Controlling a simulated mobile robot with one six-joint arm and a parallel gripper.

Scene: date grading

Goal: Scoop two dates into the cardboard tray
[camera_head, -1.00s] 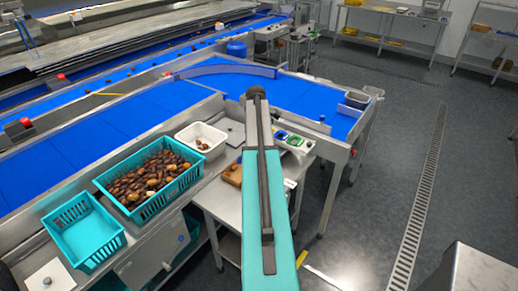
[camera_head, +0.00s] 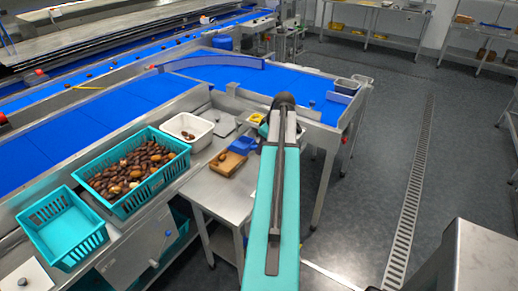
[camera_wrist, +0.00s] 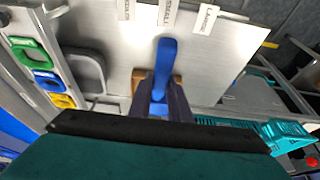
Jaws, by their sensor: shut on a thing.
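Many brown dates (camera_head: 140,168) fill a teal crate (camera_head: 128,205) at the left in the head view. A small brown tray (camera_head: 214,169), which looks like the cardboard one, lies on the metal table with a small dark thing on it. In the wrist view my gripper (camera_wrist: 163,105) is shut on a blue tool (camera_wrist: 166,58), apparently a scoop, which points away from the jaws. A brown edge (camera_wrist: 138,82) shows behind the jaws, mostly hidden.
An empty teal crate (camera_head: 96,241) stands left of the full one. A white tub (camera_head: 203,135) holds a few dates. Green (camera_wrist: 28,52), blue (camera_wrist: 47,80) and yellow (camera_wrist: 62,101) items sit beside the table. White labels (camera_wrist: 207,19) lie on the bare metal tabletop (camera_wrist: 235,60).

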